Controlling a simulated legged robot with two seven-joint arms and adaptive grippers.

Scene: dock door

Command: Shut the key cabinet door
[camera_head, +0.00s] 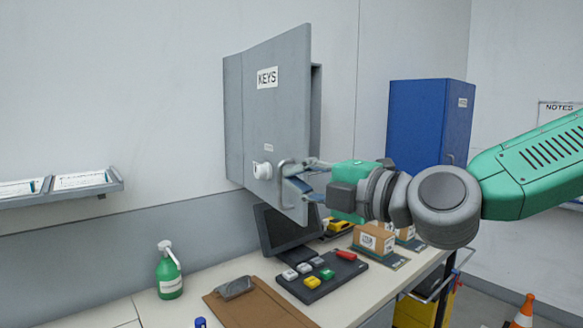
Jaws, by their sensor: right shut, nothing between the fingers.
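The grey key cabinet (317,110) hangs on the wall. Its door (270,120) bears a KEYS label and stands ajar, with its right edge swung out from the cabinet body. My right gripper (299,178) reaches in from the right at the door's lower right edge, close by the handle. Its fingers are shut with nothing between them. I cannot tell whether they touch the door. The cabinet's inside is hidden. My left gripper is not in view.
Below is a bench (180,310) with a dark monitor (287,232), a button panel (320,278), a green spray bottle (168,272), a clipboard (262,308) and boxes (374,240). A blue cabinet (428,118) is at right. A tray (85,183) is on the left wall.

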